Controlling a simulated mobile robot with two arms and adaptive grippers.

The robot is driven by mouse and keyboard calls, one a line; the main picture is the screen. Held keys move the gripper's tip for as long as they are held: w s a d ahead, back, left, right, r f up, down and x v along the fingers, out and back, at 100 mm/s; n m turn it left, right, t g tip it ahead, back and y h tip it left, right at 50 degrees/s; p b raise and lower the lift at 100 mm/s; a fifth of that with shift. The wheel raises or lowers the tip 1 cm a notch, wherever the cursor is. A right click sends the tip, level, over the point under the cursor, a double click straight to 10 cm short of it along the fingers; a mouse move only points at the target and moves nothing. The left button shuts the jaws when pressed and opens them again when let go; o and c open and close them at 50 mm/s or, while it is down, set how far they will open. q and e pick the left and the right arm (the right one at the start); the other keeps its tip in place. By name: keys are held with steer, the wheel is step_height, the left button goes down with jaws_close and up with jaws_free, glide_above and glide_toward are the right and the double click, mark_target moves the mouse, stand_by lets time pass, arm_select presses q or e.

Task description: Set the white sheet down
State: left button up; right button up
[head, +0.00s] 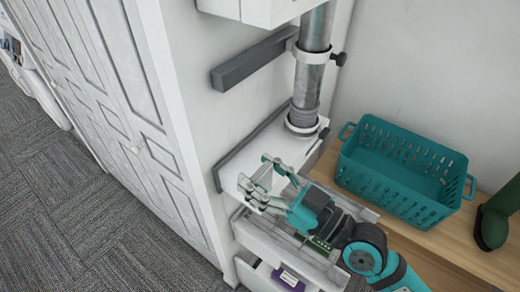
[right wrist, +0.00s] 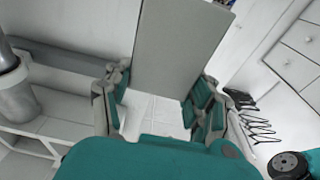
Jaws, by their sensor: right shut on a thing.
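My right gripper (head: 265,188) reaches in from the lower right of the head view, above the white unit with the open drawer. In the right wrist view its teal-padded fingers (right wrist: 156,102) are shut on the white sheet (right wrist: 182,50), which looks pale grey there. The sheet stands up between the fingers and runs out past the top edge of that view. In the head view I cannot clearly make out the sheet. My left gripper is not in view.
A white ledge (head: 297,152) lies behind the gripper, with a metal pipe (head: 308,80) rising from it. A teal basket (head: 405,170) stands on a wooden top (head: 445,248) at the right. An open drawer (head: 270,280) is below. A white panelled cabinet (head: 125,110) is at left.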

steer(key=w+f+b, duration=0.1)
steer(key=w, duration=0.3)
steer(key=w+f+b, duration=0.1)
steer(key=w, duration=0.4)
steer(key=w+f+b, duration=0.1)
steer(key=w+f, duration=0.1)
steer(key=w, duration=0.3)
steer(key=shift+w+a+f+b, duration=0.1)
steer(key=shift+a+b, duration=0.05)
steer(key=shift+b, duration=0.25)
steer(key=shift+f, duration=0.35)
steer(key=shift+f+b, duration=0.2)
steer(key=shift+b, duration=0.15)
steer(key=o, duration=0.8)
steer(key=shift+c, duration=0.2)
steer(key=shift+r, duration=0.15)
